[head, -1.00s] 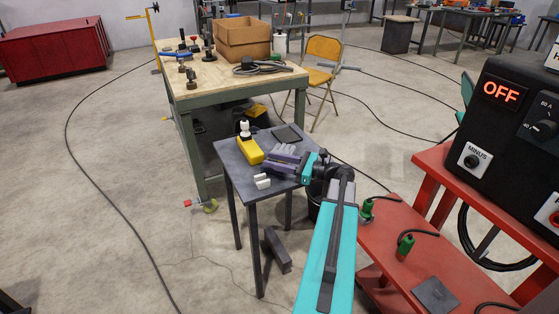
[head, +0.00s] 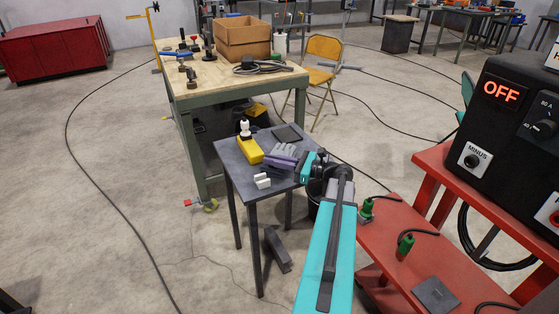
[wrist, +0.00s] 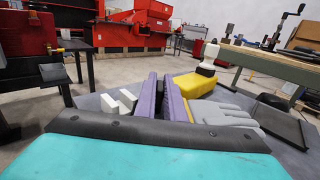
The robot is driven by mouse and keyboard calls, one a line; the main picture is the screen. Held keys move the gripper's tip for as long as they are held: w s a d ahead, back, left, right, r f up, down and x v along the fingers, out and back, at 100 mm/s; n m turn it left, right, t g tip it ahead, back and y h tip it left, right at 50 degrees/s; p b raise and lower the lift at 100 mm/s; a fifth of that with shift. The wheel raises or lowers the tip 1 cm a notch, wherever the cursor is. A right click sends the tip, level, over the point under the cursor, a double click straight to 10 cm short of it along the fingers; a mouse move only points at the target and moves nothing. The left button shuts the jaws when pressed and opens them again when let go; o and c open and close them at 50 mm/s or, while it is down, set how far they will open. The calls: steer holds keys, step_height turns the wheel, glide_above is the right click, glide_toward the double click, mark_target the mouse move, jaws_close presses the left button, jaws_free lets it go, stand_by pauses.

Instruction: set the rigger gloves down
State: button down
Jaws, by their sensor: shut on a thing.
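The grey rigger gloves (head: 284,149) are at the small dark table (head: 238,176), by my gripper's fingers. The wrist view shows the gloves (wrist: 222,113) low over or on the tabletop, just right of the purple fingers and in front of the yellow item. My gripper (head: 270,161) is low over the table, its two purple fingers (wrist: 164,100) close together and shut on the gloves. The gripped part is mostly hidden by the fingers, and I cannot tell whether the gloves rest fully on the table.
A yellow item with a white top (head: 249,149), white blocks (head: 262,181) and a dark flat plate (head: 287,135) share the small table. A wooden-topped workbench (head: 215,86) stands behind. A red stand (head: 390,245) is at right.

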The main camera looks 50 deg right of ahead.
steer(key=shift+r, duration=0.2)
steer(key=shift+r, duration=0.9)
steer(key=shift+s+a+r, duration=0.15)
steer(key=shift+r, duration=0.2)
steer(key=shift+s+a+r, duration=0.15)
steer(key=shift+r, duration=0.2)
steer(key=s+a+r+p, duration=0.1)
steer(key=s+a+p, duration=0.1)
steer(key=s+a, duration=0.4)
steer(key=shift+s+r, duration=0.15)
steer(key=shift+s, duration=0.75)
steer(key=shift+s+a+p, duration=0.15)
steer(key=shift+p, duration=0.75)
steer(key=s+a+p, duration=0.1)
steer(key=p, duration=0.8)
steer(key=shift+s+a+r, duration=0.15)
steer(key=shift+s+a, duration=0.05)
steer(key=shift+s+a+p, duration=0.95)
steer(key=shift+s+p, duration=0.15)
steer(key=shift+p, duration=0.05)
